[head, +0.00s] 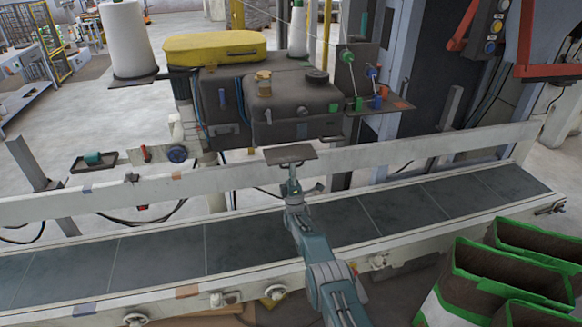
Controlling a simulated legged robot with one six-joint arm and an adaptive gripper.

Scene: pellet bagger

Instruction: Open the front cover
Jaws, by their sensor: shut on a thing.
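The dark grey machine head (228,100) stands behind the conveyor. Its front cover (308,112) looks like the block with rounded corners on the right half of the head, with a small latch or handle on its face. I see no clear gap around it. My gripper (291,168) is below the cover, in front of the head. It is shut at the near edge of a small flat dark plate (290,153). I cannot tell whether this plate is part of the cover. The fingertips are small and partly hidden by the plate.
A conveyor (420,200) with a pale guide rail (440,150) runs below my arm. A thread stand (350,75) is right of the head, and a thread cone (126,40) is at left. Green-edged bags (500,268) stand at lower right. The belt is bare.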

